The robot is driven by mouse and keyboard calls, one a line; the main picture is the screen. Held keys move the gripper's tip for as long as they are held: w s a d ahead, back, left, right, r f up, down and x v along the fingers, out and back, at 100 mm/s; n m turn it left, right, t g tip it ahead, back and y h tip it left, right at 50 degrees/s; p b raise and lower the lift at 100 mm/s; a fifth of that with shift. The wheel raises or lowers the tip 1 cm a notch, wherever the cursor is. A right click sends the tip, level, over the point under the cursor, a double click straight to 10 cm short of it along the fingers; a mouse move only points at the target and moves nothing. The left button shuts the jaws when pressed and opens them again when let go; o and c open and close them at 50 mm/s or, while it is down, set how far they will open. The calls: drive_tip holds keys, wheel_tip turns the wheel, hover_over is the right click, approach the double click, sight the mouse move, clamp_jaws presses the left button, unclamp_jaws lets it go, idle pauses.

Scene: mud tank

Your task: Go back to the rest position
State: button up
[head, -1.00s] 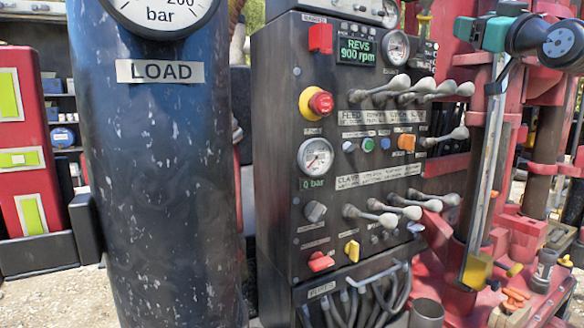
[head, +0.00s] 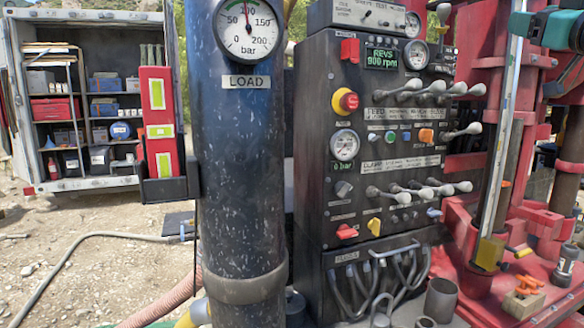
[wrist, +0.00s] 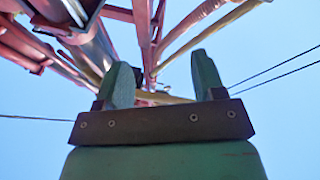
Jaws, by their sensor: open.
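My gripper (wrist: 162,62) shows in the wrist view with its two green fingers apart and nothing between them. It points up toward blue sky, with red steelwork (wrist: 97,45) beyond the fingers. The fingertips are not clearly seen in the head view. The dark control panel (head: 312,150) stands in the middle of the head view, with rows of grey levers, gauges and a red stop button (head: 348,101).
A blue-black column (head: 240,200) with a pressure gauge (head: 247,28) stands left of the panel. Red rig parts (head: 470,215) fill the right side. A hose (head: 70,250) lies on open gravel at left, before a shelved trailer (head: 85,90).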

drive_tip(key=w+a+f+g+y, duration=0.1)
drive_tip(key=a+f+g+y, duration=0.3)
drive_tip(key=a+f, duration=0.7)
drive_tip(key=s+a+f+n+g, duration=0.1)
drive_tip(key=s+a+f+g, duration=0.3)
drive_tip(key=a+f, duration=0.35)
drive_tip(key=s+a+f+g, duration=0.4)
drive_tip(key=a+f, duration=0.2)
drive_tip(key=f, duration=0.2)
drive_tip(key=s+a+f+n+g+h, duration=0.1)
drive_tip(key=s+a+f+g, duration=0.1)
drive_tip(key=s+f+g, duration=0.3)
drive_tip(key=s+a+f+g+h+b, duration=0.1)
drive_tip(key=s+a+f+g, duration=0.2)
drive_tip(key=s+f, duration=0.7)
drive_tip(key=s+g, duration=0.2)
drive_tip(key=s, duration=0.6)
drive_tip(key=shift+f+n, duration=0.35)
drive_tip(key=shift+n, duration=0.05)
